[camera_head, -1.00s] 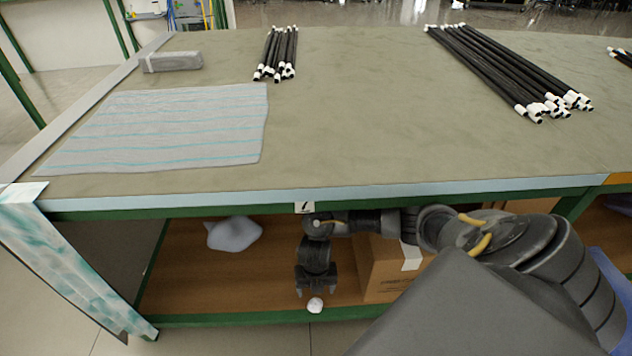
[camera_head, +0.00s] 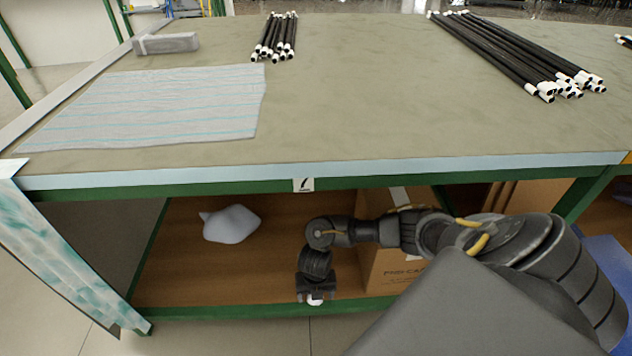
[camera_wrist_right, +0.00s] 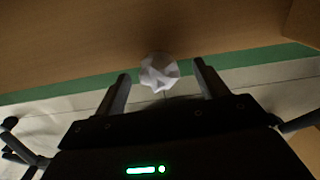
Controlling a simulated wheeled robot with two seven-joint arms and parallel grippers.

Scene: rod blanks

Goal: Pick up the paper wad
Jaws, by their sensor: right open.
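A small white crumpled paper wad (camera_wrist_right: 158,72) lies on the brown lower shelf near its green front edge. In the head view the wad (camera_head: 315,301) is partly hidden by my right gripper (camera_head: 316,297), which reaches down in front of the shelf. In the right wrist view my right gripper (camera_wrist_right: 161,82) is open, with one finger on either side of the wad; I cannot tell whether either finger touches it. My left gripper is not in view.
The lower shelf (camera_head: 180,285) also holds a grey-white crumpled cloth or bag (camera_head: 231,224) and a cardboard box (camera_head: 385,270) right of my gripper. The tabletop (camera_head: 350,100) above carries black rods (camera_head: 510,52) and a striped cloth (camera_head: 150,105).

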